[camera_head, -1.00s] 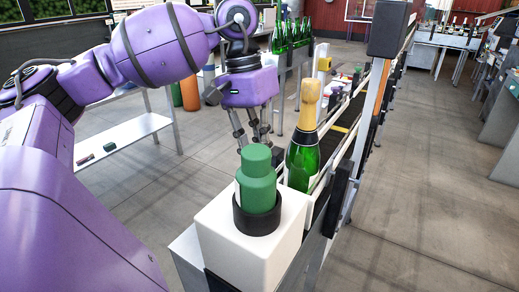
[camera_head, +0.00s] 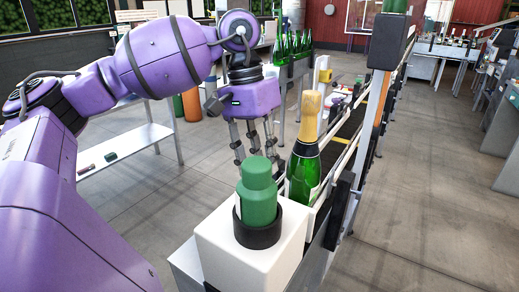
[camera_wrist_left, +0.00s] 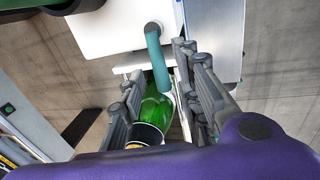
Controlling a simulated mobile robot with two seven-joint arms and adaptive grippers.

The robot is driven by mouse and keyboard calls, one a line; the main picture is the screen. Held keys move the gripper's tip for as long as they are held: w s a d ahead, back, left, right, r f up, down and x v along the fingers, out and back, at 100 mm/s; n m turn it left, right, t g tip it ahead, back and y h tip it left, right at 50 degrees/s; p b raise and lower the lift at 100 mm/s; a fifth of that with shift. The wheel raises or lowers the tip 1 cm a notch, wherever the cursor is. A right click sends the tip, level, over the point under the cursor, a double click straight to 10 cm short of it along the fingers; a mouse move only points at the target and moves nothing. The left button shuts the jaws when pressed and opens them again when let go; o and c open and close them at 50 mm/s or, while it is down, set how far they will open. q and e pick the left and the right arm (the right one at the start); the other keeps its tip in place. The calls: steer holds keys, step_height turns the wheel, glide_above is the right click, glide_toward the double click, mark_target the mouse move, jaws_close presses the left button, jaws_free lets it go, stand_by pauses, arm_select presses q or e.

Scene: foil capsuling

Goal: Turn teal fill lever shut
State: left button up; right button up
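In the head view my left gripper (camera_head: 254,153) points down behind the white box (camera_head: 235,262), left of the corked bottle. The lever cannot be made out there. My right gripper is not in view.
A green bottle-shaped piece (camera_head: 258,192) stands in a black ring on the white box. A green bottle with gold foil (camera_head: 304,160) stands on the conveyor beside it.

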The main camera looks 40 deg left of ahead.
arm_select(q)
step_height(320, 180, up, 12)
steer(key=a, duration=0.2)
steer(key=shift+s+f, duration=0.15)
steer(key=shift+s, duration=0.05)
steer(key=shift+a+f, duration=0.1)
stand_by(0.6)
